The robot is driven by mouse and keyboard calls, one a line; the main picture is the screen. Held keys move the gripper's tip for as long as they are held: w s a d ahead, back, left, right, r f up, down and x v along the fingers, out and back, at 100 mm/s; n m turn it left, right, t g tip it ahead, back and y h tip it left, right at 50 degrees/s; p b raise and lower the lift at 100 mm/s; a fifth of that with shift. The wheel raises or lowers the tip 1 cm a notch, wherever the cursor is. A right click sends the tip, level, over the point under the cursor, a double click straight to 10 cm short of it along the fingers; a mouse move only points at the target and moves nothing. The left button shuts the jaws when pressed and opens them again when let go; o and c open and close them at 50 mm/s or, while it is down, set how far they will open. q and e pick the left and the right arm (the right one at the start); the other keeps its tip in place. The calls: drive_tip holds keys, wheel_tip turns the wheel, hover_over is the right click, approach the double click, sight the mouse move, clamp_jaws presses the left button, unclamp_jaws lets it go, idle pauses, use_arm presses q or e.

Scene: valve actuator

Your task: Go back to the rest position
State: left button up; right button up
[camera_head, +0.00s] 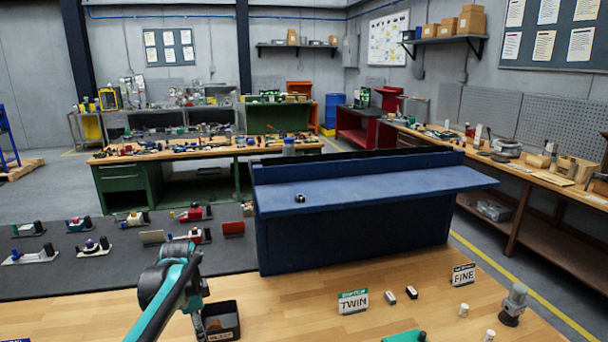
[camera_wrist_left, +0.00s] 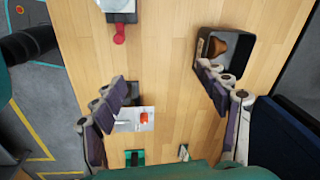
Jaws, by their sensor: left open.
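My left arm comes up from the bottom edge in the head view, its teal and black wrist bent down over the wooden table. The left gripper (camera_head: 200,325) is only partly visible there, beside a black bin (camera_head: 226,332). In the left wrist view the left gripper (camera_wrist_left: 160,95) has its two fingers spread wide, with bare wood and part of a light plate (camera_wrist_left: 126,122) between them. Nothing is held. The black bin (camera_wrist_left: 244,52), holding a brown piece (camera_wrist_left: 216,48), lies near the right finger. My right gripper is not in view.
A blue raised shelf (camera_head: 360,188) stands behind the table, with a small black part on it. TWIN (camera_head: 353,301) and FINE (camera_head: 463,275) cards and small cylinders stand at right. A grey mat (camera_head: 120,268) with several valve assemblies lies left.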

use_arm(q)
drive_tip(key=s+d+n+t+b, duration=0.35)
drive_tip(key=s+d+n, duration=0.25)
drive_tip(key=s, duration=0.7)
drive_tip(key=s+d+f+n+t+b, duration=0.2)
drive_tip(key=s+d+f+n+b, duration=0.2)
drive_tip(key=s, duration=0.7)
wheel_tip(320, 180, down, 4)
drive_tip(key=shift+s+r+n, duration=0.1)
drive_tip(key=shift+s+n, duration=0.25)
drive_tip(key=shift+n, duration=0.65)
